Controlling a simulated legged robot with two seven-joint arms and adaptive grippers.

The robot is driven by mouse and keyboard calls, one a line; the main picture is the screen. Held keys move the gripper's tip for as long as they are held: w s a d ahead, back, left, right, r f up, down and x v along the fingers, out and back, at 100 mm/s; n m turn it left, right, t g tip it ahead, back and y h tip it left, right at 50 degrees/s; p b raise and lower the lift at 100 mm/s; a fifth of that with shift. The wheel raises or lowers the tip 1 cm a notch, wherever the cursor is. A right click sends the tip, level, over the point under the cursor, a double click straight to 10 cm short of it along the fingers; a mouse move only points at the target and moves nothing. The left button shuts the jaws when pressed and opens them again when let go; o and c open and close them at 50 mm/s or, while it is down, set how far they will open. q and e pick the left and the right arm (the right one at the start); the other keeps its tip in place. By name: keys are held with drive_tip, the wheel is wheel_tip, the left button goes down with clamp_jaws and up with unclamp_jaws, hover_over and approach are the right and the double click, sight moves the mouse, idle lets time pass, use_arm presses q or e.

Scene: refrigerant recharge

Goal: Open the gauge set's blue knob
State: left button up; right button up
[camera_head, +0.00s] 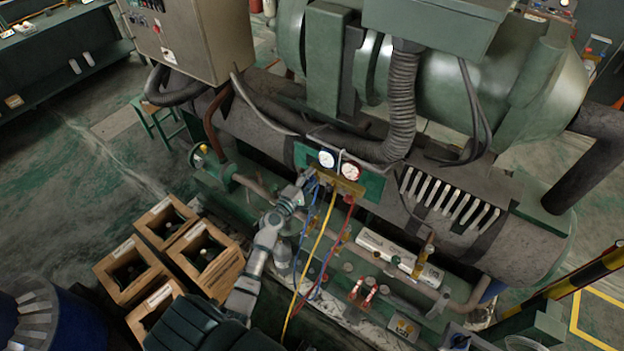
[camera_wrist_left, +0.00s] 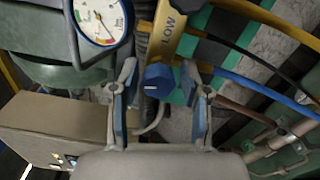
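The gauge set has a brass manifold body (camera_wrist_left: 178,32) marked "LOW", with a blue knob (camera_wrist_left: 157,82) at its end. In the head view the gauge set (camera_head: 340,183) hangs on the green panel with a blue-rimmed gauge (camera_head: 326,158) and a red-rimmed gauge (camera_head: 351,171). My left gripper (camera_wrist_left: 158,72) is open, one finger on each side of the blue knob, with visible gaps between knob and fingers. In the head view my left gripper (camera_head: 304,181) is at the left end of the manifold, largely covering the knob. My right gripper is not in view.
Yellow (camera_head: 316,250), blue and red hoses hang below the manifold. Green machinery (camera_head: 440,85) and a thick corrugated duct (camera_head: 401,100) stand behind it. Wooden crates (camera_head: 128,268) are on the floor at left. A white-faced gauge (camera_wrist_left: 101,18) is close to the left finger.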

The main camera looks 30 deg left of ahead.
use_arm(q)
drive_tip(key=shift+a, duration=0.1)
drive_tip(key=shift+f, duration=0.1)
drive_tip(key=s+a, duration=0.1)
drive_tip(key=s, duration=1)
drive_tip(key=shift+s, duration=0.4)
